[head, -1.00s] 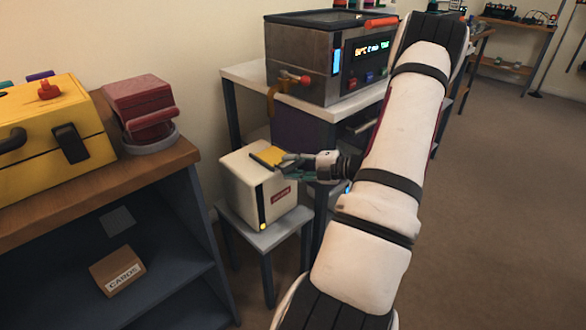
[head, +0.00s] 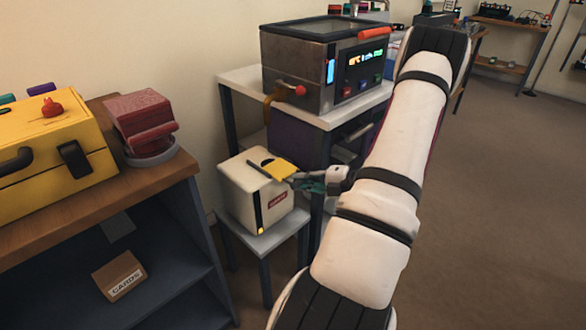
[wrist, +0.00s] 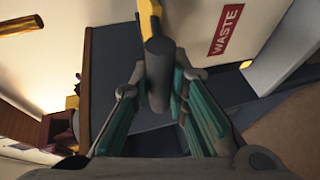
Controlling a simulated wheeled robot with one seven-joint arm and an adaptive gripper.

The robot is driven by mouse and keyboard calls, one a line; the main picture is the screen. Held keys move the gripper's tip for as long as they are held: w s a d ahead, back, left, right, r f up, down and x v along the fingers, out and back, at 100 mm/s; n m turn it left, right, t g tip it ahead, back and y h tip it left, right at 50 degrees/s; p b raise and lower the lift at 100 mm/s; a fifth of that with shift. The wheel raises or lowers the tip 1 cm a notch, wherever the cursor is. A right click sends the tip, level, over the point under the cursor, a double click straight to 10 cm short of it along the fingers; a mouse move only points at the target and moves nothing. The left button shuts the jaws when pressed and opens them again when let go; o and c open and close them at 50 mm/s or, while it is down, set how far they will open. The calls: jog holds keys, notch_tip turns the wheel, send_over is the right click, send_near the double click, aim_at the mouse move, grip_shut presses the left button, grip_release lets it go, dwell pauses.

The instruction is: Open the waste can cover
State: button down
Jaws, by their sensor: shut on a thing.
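The waste can (head: 242,196) is a cream box with a red label, on a small grey stool. Its label reads WASTE in the wrist view (wrist: 227,30). The yellow cover (head: 280,169) lies shifted to the right on its top, and a dark opening shows beside it at the left. My gripper (head: 308,183) is at the can's right edge. In the wrist view its teal fingers (wrist: 158,85) are closed around a grey cylindrical handle (wrist: 158,60), with a yellow part of the cover (wrist: 150,20) behind it. The handle is hidden in the head view.
A metal machine (head: 322,75) stands on a white table (head: 240,80) behind the can. A wooden-topped shelf (head: 155,185) at the left carries a yellow case (head: 60,140) and a red stack (head: 143,115). Open floor (head: 480,220) lies to the right.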

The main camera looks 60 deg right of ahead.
jog(key=shift+s+a+p, duration=0.15)
jog(key=shift+s+p, duration=0.1)
jog(key=shift+s, duration=0.4)
jog(key=shift+s+a+p, duration=0.15)
jog(key=shift+s+p, duration=0.05)
jog(key=shift+s, duration=0.4)
jog(key=c, duration=1.5)
grip_release()
jog(key=shift+c, duration=0.2)
jog(key=v, duration=1.2)
